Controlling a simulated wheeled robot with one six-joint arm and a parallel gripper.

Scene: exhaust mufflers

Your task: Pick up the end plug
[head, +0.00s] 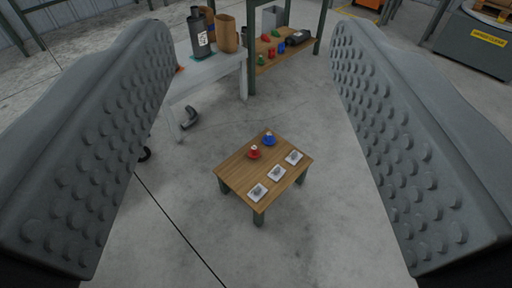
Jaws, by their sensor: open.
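Two small plug-like pieces stand on a low wooden table (238,178): a red plug (254,153) and a blue plug (269,139). They are small in the picture, and I cannot tell which one the task calls the end plug. My gripper (252,70) is open, with its two grey studded fingers wide apart at the left and right of the head view. Nothing is between them. The low table shows in the gap, well beyond and below the fingers, so the gripper is apart from both plugs.
Three pale cards (276,174) lie along the low table's front right. A grey workbench (215,75) carries a dark canister (199,34) and a brown cylinder (227,34). Behind, a shelf (268,66) holds several coloured pieces. A curved pipe (190,118) lies on the floor. Floor right of the table is clear.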

